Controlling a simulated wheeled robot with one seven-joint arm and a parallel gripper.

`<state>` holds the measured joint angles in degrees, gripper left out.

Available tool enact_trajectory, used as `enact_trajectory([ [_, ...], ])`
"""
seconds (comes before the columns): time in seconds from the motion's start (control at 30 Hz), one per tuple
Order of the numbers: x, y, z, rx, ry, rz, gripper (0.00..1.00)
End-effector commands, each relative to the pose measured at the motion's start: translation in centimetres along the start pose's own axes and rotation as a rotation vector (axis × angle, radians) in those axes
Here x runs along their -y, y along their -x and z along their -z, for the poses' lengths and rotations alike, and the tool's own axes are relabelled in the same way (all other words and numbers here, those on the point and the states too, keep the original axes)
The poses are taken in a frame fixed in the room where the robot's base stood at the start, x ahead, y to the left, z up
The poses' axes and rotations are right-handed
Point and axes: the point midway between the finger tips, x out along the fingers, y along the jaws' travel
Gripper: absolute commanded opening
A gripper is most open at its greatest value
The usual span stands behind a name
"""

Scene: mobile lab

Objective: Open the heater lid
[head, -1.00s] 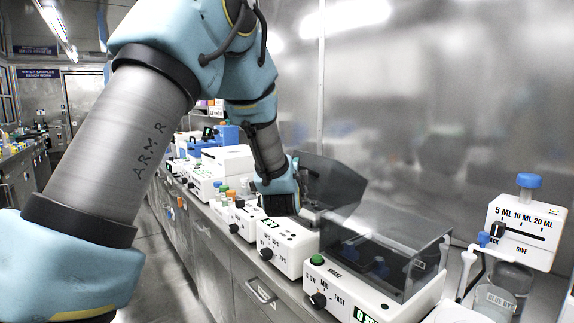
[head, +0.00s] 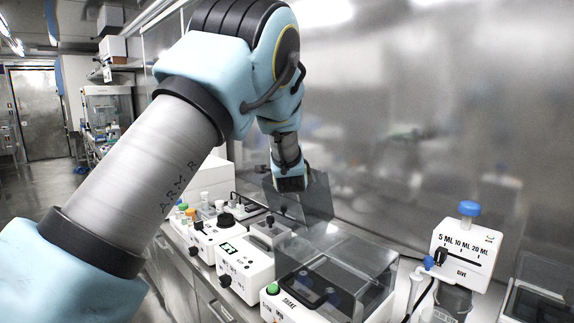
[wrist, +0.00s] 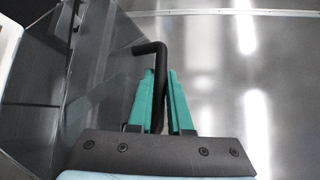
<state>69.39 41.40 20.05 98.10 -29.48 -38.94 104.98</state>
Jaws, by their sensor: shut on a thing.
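The heater (head: 246,268) is a white box with a small green display, standing on the bench behind the shaker. Its smoky see-through lid (head: 312,202) is raised and stands steeply above the heater's rear side. The lid also shows at the left of the wrist view (wrist: 100,95). My gripper (head: 291,184) is at the lid's upper edge. In the wrist view, the green fingers (wrist: 160,85) are shut on the black bent handle (wrist: 150,47) of the lid. In the head view the fingers and handle are mostly hidden by my wrist.
A shaker (head: 335,282) with a clear, closed cover stands in front of the heater. A dispenser with a blue knob (head: 469,208) stands to its right. Bottles with coloured caps (head: 190,213) stand farther back. A metal wall (head: 420,130) runs behind the bench; floor is open at left.

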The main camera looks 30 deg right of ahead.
Motion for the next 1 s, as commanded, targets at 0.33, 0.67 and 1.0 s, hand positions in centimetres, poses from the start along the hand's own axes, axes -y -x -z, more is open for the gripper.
enact_trajectory([
  [0.33,-0.03,-0.32,0.31,0.000,0.001,-0.001,0.00],
  [0.67,-0.07,-0.31,0.28,0.001,0.001,-0.002,0.24],
  [1.0,-0.06,-0.09,0.32,0.000,0.001,-0.001,0.29],
])
